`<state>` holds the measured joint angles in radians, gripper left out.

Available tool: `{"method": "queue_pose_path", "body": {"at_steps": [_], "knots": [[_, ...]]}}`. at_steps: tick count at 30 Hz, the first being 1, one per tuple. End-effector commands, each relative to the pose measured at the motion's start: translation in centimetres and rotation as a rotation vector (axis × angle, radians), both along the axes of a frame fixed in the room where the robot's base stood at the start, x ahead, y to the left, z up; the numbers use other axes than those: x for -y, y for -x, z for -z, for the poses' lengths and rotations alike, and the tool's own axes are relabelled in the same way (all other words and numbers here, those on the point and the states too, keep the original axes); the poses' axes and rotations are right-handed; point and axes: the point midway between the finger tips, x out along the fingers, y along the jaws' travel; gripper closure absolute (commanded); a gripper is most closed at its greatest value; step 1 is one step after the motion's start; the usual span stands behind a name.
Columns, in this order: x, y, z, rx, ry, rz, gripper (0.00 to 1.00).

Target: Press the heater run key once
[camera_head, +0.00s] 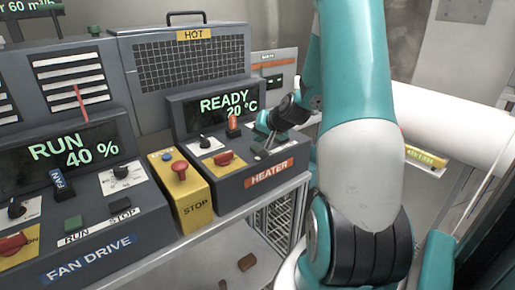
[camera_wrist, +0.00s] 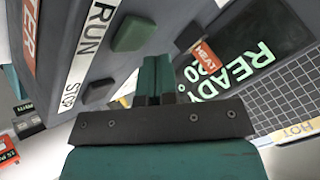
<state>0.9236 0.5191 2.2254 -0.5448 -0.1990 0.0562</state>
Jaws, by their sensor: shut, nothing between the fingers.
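The heater unit (camera_head: 262,181) is the grey console with the orange HEATER label and a display (camera_head: 225,110) reading READY 20 °C. Its run key (camera_wrist: 133,33) is a dark green block beside the white RUN label (camera_wrist: 102,27) in the wrist view. The stop key (camera_wrist: 97,91) is a dark block by the STOP label. My gripper (camera_wrist: 156,60) is shut and empty, its tips beside the run key in that view; contact cannot be told. In the head view my gripper (camera_head: 262,130) is over the right part of the heater panel, partly hiding the keys.
An orange HEAT tag (camera_wrist: 204,54) stands near my fingers. A red switch (camera_head: 224,158) is on the heater panel. Left of it are a yellow STOP box (camera_head: 195,210) with a red button and the fan drive console (camera_head: 95,235) showing RUN 40 %. A white pipe (camera_head: 450,125) lies right.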

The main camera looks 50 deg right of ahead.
Motion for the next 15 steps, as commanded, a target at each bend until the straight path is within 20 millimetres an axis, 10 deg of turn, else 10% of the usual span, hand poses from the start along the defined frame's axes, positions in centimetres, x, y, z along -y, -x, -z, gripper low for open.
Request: {"method": "queue_pose_path", "body": {"at_steps": [15], "knots": [[-0.01,0.01,0.73,0.000,0.000,0.000,1.00]]}}
